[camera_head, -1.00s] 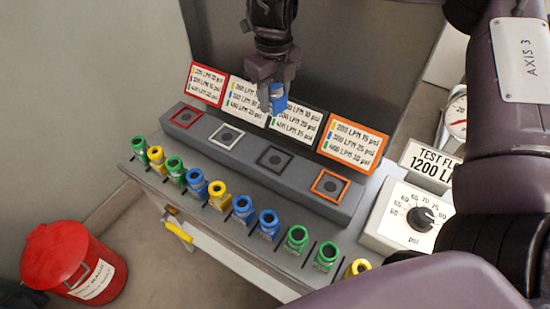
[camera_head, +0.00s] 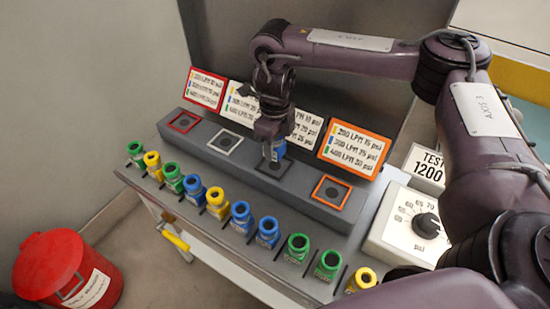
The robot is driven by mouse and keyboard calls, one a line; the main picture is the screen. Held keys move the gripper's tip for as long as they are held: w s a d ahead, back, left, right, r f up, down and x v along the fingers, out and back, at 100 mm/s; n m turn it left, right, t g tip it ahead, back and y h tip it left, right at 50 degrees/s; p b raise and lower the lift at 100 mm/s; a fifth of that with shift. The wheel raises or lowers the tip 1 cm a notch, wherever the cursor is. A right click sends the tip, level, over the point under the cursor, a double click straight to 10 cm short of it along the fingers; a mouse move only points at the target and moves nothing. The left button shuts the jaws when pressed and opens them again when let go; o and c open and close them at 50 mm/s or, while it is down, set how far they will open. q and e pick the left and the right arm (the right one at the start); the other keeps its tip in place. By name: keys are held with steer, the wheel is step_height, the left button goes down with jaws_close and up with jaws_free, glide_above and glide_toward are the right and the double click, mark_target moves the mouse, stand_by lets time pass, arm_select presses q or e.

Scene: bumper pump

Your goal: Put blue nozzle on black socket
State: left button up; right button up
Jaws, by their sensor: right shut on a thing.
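My right gripper (camera_head: 272,148) points down and is shut on a blue nozzle (camera_head: 279,150), held upright. The nozzle is mostly hidden behind the fingers. The black socket (camera_head: 266,170), a dark square frame on the grey raised bar, lies directly under the nozzle and is partly hidden by it. I cannot tell whether the nozzle touches the socket. My left gripper is out of view.
The red (camera_head: 184,122), white (camera_head: 225,142) and orange (camera_head: 331,192) sockets are empty. Several green, yellow and blue nozzles stand in the front row. Label cards (camera_head: 353,150) stand behind the bar. A dial box (camera_head: 395,222) is at the right, a red bin (camera_head: 60,270) at the lower left.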

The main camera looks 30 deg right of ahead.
mark_target(275, 156)
steer(key=shift+f+b, duration=0.5)
steer(key=shift+f, duration=1.7)
steer(key=shift+f, duration=0.1)
steer(key=o, duration=1.1)
steer(key=shift+f, duration=0.1)
step_height(275, 156, up, 12)
steer(key=shift+r+p, duration=0.2)
steer(key=shift+p, duration=1)
